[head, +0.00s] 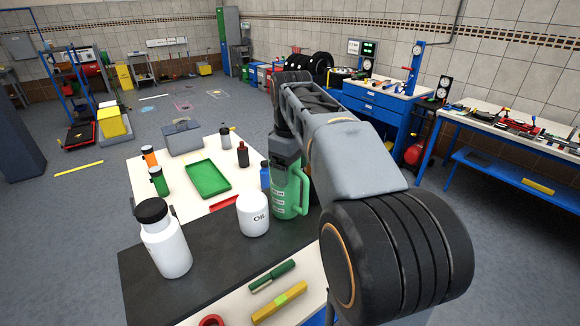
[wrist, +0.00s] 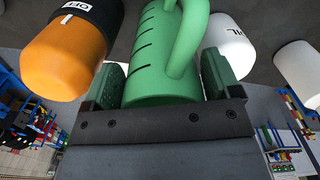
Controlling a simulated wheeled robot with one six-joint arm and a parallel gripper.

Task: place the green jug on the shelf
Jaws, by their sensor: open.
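The green jug (head: 290,191) with a side handle stands upright at the right end of the dark grey surface (head: 205,275). It fills the middle of the wrist view (wrist: 155,60), between the two green-padded fingers of my gripper (wrist: 162,82). The jaws are open around the jug; I cannot tell whether either pad touches it. In the head view my gripper (head: 285,148) is at the jug's upper part, and my arm hides what lies to the right. I cannot tell whether the dark surface is the shelf.
A white OIL container (head: 253,215) stands close left of the jug, and a white bottle (head: 164,240) stands farther left. An orange container (wrist: 70,55) is near the left finger. Behind are a green tray (head: 208,178), a dark bottle (head: 243,155) and a blue bottle (head: 265,177).

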